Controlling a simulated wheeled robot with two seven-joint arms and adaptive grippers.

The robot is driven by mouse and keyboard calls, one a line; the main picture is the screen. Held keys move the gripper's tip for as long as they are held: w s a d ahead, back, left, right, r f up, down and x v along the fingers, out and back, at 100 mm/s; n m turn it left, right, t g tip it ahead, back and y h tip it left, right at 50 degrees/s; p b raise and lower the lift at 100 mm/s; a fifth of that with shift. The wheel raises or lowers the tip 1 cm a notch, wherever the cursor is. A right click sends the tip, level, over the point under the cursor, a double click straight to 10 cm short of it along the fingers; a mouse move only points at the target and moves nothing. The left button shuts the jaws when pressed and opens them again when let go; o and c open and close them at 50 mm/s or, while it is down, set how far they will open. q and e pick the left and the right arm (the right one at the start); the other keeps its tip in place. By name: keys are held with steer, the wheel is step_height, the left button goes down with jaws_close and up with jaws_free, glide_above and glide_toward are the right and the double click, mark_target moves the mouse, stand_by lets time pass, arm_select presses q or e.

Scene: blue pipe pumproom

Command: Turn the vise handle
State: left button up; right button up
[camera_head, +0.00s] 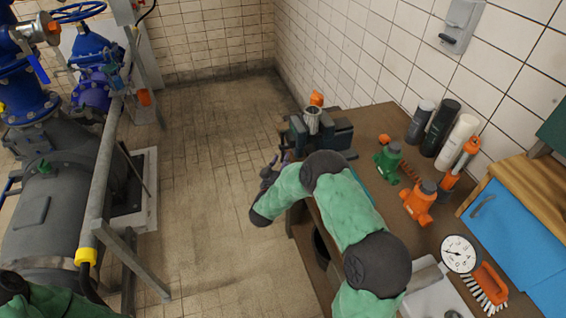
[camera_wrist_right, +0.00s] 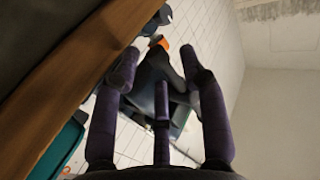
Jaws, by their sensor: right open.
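The dark grey-green vise (camera_head: 336,134) is mounted at the far left corner of the brown workbench (camera_head: 373,121). Its handle cannot be made out clearly in either view. My right gripper (camera_head: 270,168) is just off the bench's left edge, in front and to the left of the vise, apart from it in the head view. In the right wrist view its purple-grey fingers (camera_wrist_right: 160,78) are spread and empty, with the vise (camera_wrist_right: 178,100) showing beyond and between them. My left arm shows only at the lower left corner of the head view; its gripper is out of view.
A grey cylinder with an orange top (camera_head: 312,118) shows at the vise. The tiled floor (camera_head: 213,190) to the left is clear.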

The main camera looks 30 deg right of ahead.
steer(key=shift+w+d, duration=0.3)
steer(key=shift+c, duration=0.3)
steer(key=shift+r, duration=0.1)
jaws_close()
